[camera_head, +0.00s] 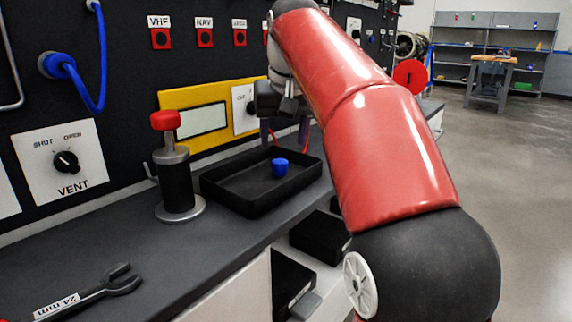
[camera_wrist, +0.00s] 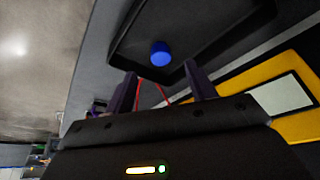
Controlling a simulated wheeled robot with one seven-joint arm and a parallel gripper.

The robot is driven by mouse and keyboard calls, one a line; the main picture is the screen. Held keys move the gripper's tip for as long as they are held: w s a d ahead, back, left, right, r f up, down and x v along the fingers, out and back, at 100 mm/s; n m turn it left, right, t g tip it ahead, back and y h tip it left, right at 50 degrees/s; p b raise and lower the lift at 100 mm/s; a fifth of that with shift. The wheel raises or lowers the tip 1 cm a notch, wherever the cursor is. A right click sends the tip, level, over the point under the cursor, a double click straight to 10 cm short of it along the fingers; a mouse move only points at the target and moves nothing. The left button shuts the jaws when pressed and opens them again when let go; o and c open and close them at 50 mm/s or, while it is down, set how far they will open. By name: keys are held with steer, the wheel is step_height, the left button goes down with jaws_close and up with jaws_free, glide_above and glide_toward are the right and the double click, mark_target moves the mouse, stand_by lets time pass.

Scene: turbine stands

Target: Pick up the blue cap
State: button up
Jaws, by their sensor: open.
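The blue cap (camera_head: 280,167) stands in a shallow black tray (camera_head: 222,193) on the dark counter. In the wrist view the cap (camera_wrist: 160,53) lies ahead of the fingers, roughly midway between them in the picture, with the tray rim (camera_wrist: 122,42) around it. My gripper (camera_head: 284,136) is above the back part of the tray, apart from the cap. In the wrist view its two dark fingers (camera_wrist: 160,84) are spread with nothing held between them. My red arm hides part of the counter on the right.
A black cylinder with a red knob (camera_head: 172,160) stands left of the tray. A 24 mm wrench (camera_head: 90,292) lies on the counter (camera_head: 140,250) at front left. The black panel with a yellow-framed display (camera_head: 202,121) rises behind. Red wires (camera_wrist: 162,94) show near the fingers.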

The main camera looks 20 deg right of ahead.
mark_target(280, 161)
steer(key=b+x, duration=0.1)
steer(key=x, duration=0.3)
steer(key=w+b+x, duration=0.1)
steer(key=b+x, duration=0.1)
steer(key=x, duration=0.2)
steer(key=shift+r, duration=0.35)
jaws_close()
